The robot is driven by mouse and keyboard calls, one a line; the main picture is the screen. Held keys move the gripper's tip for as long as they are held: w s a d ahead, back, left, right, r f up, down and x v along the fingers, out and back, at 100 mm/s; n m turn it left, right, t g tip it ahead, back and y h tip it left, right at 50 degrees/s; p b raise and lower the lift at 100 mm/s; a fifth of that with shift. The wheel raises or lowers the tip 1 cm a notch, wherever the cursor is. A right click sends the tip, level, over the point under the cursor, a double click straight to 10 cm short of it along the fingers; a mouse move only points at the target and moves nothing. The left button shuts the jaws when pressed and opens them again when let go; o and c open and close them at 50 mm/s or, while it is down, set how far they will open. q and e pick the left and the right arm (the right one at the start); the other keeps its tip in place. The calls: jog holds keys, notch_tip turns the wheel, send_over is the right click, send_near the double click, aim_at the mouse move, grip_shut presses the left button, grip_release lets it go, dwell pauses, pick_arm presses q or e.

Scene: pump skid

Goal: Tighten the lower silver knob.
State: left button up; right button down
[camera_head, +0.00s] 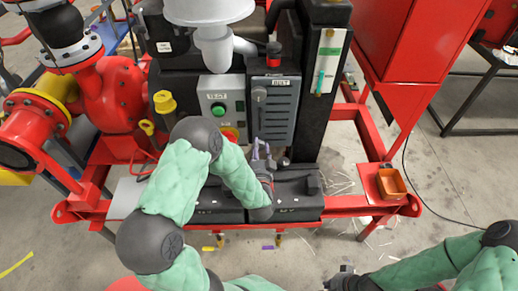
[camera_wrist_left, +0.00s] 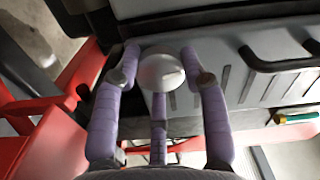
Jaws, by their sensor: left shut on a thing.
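The silver knob (camera_wrist_left: 161,72) is round and pale, on the grey panel of the skid. In the left wrist view the purple fingers of my left gripper (camera_wrist_left: 160,55) close around it, one on each side and another below. In the head view my left gripper (camera_head: 262,150) is at the lower edge of the grey louvred panel (camera_head: 271,108), and the knob is hidden there by the fingers. My right gripper (camera_head: 343,279) is low at the bottom edge of the head view, away from the skid; its fingers are too unclear to read.
A dark handle (camera_head: 258,95) stands out from the panel above my left gripper. A control box with a green button (camera_head: 218,109) is to the left. Black boxes (camera_head: 297,200) lie below.

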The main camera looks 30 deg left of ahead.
pick_arm(q)
jog(key=shift+w+r+n+b, duration=0.1)
jog(key=shift+n+b, duration=1.1)
jog(key=shift+n, duration=2)
jog(key=o, duration=1.1)
jog(key=shift+o, duration=0.2)
